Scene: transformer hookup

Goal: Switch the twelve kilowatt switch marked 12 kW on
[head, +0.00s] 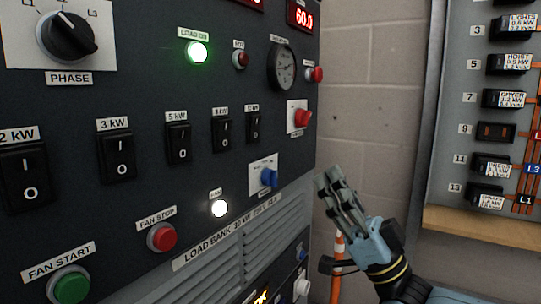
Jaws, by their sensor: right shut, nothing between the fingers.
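A row of black rocker switches marked I and O runs across the dark load bank panel (130,87). The rightmost and smallest-looking rocker (254,128) has a label above it that is too small to read surely; by its place in the row it fits the 12 kW switch. Its exact rocker position I cannot tell. My right gripper (329,177) is to the right of the panel and lower than that rocker, apart from it. Its fingers are together, pointing up and left, with nothing between them. My left gripper is not in view.
The LOAD ON lamp (197,52) glows green. A breaker panel (459,100) stands at right, before a block wall (378,80).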

